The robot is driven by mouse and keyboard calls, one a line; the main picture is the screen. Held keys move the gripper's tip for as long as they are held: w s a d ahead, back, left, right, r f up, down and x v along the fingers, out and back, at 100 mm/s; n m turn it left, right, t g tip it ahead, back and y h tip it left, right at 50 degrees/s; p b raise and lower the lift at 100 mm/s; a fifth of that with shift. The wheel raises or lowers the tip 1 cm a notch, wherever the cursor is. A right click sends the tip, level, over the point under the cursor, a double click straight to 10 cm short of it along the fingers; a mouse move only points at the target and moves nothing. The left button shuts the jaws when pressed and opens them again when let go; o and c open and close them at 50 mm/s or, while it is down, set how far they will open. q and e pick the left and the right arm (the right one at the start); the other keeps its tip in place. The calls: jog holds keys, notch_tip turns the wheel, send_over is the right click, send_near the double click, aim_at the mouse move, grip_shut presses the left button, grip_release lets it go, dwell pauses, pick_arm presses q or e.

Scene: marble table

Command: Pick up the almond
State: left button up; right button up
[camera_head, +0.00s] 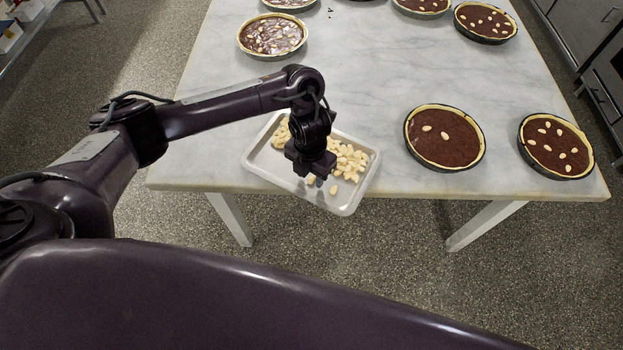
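Several pale almonds (348,157) lie in a white tray (346,207) at the front of the marble table. A few separate almonds (333,190) lie near the tray's front side. My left gripper (316,176) points down over the middle of the tray, among the almonds. Its body hides part of the pile, and its fingertips are too small and dark to tell whether they are open or hold anything. My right gripper is not in view.
A chocolate tart (446,142) with two almonds on it stands right of the tray. Another tart (555,150) with several almonds stands at the right edge. More tarts, such as this one (272,38), stand farther back. The middle of the marble table (370,70) is clear.

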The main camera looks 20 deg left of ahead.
pick_arm(q)
jog(key=shift+f, duration=0.4)
jog(key=shift+c, duration=0.2)
jog(key=c, duration=0.8)
grip_shut()
jog(key=shift+r, duration=0.15)
jog(key=shift+w+r, duration=0.1)
jog(key=shift+r, duration=0.2)
notch_tip(320, 180, up, 9)
jog(key=p, duration=0.3)
notch_tip(320, 180, up, 10)
send_over(310, 179)
jog(key=shift+d+r, duration=0.1)
